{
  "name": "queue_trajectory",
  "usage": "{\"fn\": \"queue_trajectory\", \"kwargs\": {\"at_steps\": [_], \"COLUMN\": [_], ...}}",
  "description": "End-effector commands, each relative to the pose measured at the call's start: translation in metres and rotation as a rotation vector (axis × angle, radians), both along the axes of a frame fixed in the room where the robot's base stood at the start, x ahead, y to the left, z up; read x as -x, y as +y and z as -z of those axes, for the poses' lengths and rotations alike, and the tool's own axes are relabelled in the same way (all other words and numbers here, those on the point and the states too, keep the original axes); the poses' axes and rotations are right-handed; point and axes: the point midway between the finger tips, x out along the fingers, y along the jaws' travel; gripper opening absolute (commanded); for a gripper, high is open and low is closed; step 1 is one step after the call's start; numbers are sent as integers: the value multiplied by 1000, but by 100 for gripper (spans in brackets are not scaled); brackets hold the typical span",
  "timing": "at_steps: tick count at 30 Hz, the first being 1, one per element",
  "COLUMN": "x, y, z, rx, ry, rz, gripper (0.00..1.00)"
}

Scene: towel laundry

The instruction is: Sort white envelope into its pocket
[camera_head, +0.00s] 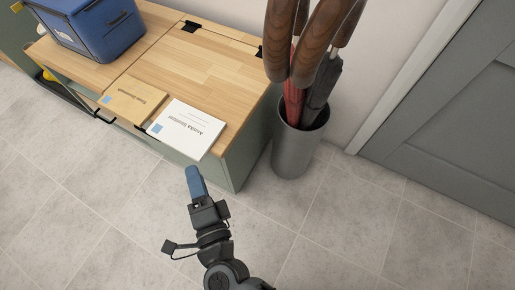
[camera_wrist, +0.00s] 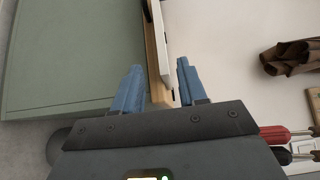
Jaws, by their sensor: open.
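The white envelope (camera_head: 186,128), with printed text and a blue corner mark, lies flat on the wooden bench top (camera_head: 205,62) near its front right corner. Its near edge seems to stick out past the bench edge. My gripper (camera_head: 194,180) is open and empty, just in front of that edge. In the wrist view the blue fingers of my gripper (camera_wrist: 158,82) stand apart, with the white envelope (camera_wrist: 165,40) and the wooden bench edge (camera_wrist: 153,60) ahead between them. Contact cannot be told. No pocket can be made out.
A tan envelope (camera_head: 135,98) lies left of the white one. A blue box (camera_head: 95,30) stands at the bench's back left. A grey umbrella stand (camera_head: 296,150) is close by the bench's right end. A grey door (camera_head: 450,120) is at right. The tiled floor in front is clear.

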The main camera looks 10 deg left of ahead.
Motion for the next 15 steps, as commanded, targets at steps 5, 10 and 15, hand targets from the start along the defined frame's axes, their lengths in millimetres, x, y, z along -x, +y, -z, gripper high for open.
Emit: {"fn": "queue_trajectory", "kwargs": {"at_steps": [5, 10, 15], "x": [-2, 1, 27], "y": [-17, -96, -194], "z": [0, -5, -24], "rx": [26, 176, 426], "ry": [-19, -116, -230], "rz": [13, 63, 128], "gripper": [42, 42, 42]}}
